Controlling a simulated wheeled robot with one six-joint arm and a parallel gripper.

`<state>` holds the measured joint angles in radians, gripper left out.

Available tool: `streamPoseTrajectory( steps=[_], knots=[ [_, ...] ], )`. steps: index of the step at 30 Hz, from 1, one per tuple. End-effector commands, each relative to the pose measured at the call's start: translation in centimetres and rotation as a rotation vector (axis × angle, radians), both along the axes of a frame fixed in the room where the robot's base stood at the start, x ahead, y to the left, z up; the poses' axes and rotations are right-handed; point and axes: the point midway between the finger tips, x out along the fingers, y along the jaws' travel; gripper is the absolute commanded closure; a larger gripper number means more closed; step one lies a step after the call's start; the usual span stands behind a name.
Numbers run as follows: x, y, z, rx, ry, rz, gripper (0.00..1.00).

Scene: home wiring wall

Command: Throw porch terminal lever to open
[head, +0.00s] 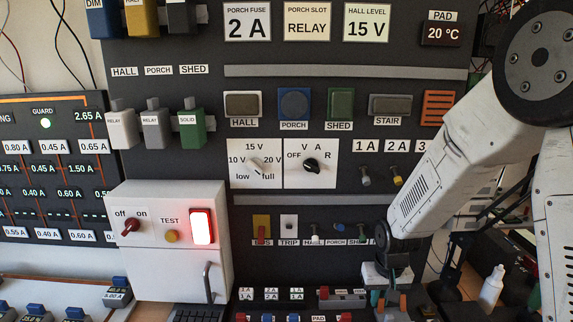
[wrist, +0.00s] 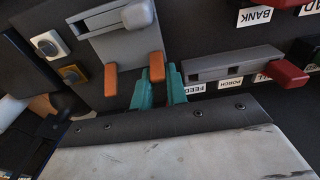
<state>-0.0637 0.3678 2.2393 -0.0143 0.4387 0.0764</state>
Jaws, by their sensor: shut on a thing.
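The orange terminal levers sit low on the dark wall panel. In the wrist view one orange lever (wrist: 110,80) stands clear to the left, and a second orange lever (wrist: 155,66) is right beside my teal fingers. An orange lever (head: 403,303) also shows in the head view, at the right of my gripper. My gripper (wrist: 160,88) has its fingers close together at the grey block (wrist: 115,48) that carries the levers. It is shut on a terminal lever, but the gripped part is mostly hidden between the fingers. No porch label on this lever is readable.
In the wrist view a grey bar with a red end (wrist: 290,76) lies to the right, near FEED and PORCH labels. In the head view a white box (head: 165,265) with a lit red lamp juts out left. A small white bottle (head: 491,290) stands at lower right.

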Motion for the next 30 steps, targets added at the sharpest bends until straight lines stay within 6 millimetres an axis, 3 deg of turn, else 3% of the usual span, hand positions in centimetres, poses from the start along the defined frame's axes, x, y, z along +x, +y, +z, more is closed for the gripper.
streamPoseTrajectory(
  steps=[30],
  knots=[
    [0.86,-0.01,-0.6,0.0,0.0,0.0,1.0]
  ],
)
